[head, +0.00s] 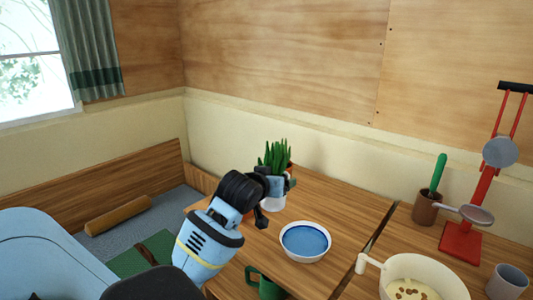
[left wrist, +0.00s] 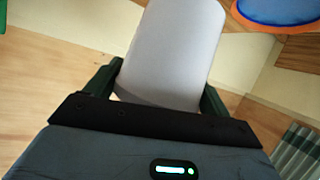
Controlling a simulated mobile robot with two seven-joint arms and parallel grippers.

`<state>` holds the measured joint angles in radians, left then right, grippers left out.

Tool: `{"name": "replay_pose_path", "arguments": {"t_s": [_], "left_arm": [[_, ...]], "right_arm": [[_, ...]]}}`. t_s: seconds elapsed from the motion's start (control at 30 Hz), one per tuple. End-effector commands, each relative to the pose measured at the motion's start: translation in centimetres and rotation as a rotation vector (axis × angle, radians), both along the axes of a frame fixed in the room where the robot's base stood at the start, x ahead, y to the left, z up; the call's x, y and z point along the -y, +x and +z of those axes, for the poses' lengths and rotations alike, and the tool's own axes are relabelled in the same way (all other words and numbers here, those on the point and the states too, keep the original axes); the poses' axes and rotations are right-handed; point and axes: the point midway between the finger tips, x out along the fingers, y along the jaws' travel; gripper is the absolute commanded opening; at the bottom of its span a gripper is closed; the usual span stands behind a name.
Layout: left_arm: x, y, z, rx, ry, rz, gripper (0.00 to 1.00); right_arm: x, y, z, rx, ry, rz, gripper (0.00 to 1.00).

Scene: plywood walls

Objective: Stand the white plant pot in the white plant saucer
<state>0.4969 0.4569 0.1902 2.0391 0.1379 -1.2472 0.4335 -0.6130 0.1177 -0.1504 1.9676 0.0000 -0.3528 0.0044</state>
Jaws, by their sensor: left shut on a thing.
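The white plant pot (head: 272,203) is partly hidden behind my left gripper (head: 268,188) in the head view. Green spiky leaves (head: 275,155) rise above the gripper. My left gripper is shut on the pot, whose smooth pale side (left wrist: 172,55) fills the middle of the left wrist view between the two fingers. The white plant saucer (head: 305,242), with a blue inside, sits on the wooden table to the right of and nearer than the pot. The pot is apart from it. My right gripper is not in view.
An orange-rimmed dish with a blue inside (left wrist: 278,10) shows in the left wrist view. A green mug (head: 265,284) is near the saucer. A cream pan (head: 425,275), a grey cup (head: 507,282), a brown pot (head: 426,208) and a red stand (head: 462,242) are at right.

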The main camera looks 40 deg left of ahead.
Motion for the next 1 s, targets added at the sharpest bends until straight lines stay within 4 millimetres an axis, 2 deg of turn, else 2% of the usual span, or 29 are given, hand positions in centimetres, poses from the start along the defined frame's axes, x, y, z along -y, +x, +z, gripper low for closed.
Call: {"name": "replay_pose_path", "arguments": {"t_s": [0.03,0.3,0.4,0.5,0.6,0.73,1.0], "left_arm": [[2.2,-1.0,-1.2,0.000,0.001,-0.057,0.41],[13.2,-5.6,-6.2,0.006,-0.009,-0.300,0.41],[17.3,-6.8,-7.3,0.011,-0.013,-0.344,0.41],[20.1,-7.1,-7.5,0.012,-0.012,-0.352,0.41],[22.1,-7.2,-7.5,0.012,-0.008,-0.351,0.41],[23.9,-7.2,-7.3,0.010,-0.004,-0.346,0.41],[24.9,-7.2,-7.1,0.008,0.000,-0.344,0.41]], "right_arm": [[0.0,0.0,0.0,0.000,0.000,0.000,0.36],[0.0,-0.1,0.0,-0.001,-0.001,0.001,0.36],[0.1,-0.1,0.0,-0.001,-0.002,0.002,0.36],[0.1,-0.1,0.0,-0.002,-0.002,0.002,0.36],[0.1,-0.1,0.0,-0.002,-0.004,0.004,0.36],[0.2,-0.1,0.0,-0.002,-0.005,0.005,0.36],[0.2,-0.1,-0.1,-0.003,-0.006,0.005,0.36]]}}
